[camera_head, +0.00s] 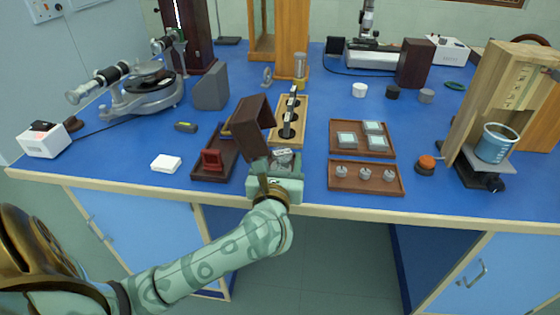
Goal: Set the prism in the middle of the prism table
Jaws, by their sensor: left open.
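The spectrometer (135,106) stands at the left of the blue bench, with its telescope to the left. Its prism table (152,82) appears as a dark round plate in the middle. My left gripper (281,160) is open over the front edge, between the wooden trays. A dark brown box-like piece (251,125) stands tilted just beyond it. I cannot pick out the prism with certainty; it may be hidden by the gripper or this brown piece. My right gripper is not in view.
A dark tray (203,178) holds a red block (212,161). Right of the gripper are a tray of glass pieces (337,152) and a tray of small metal parts (334,187). A grey block (210,93) stands right of the spectrometer.

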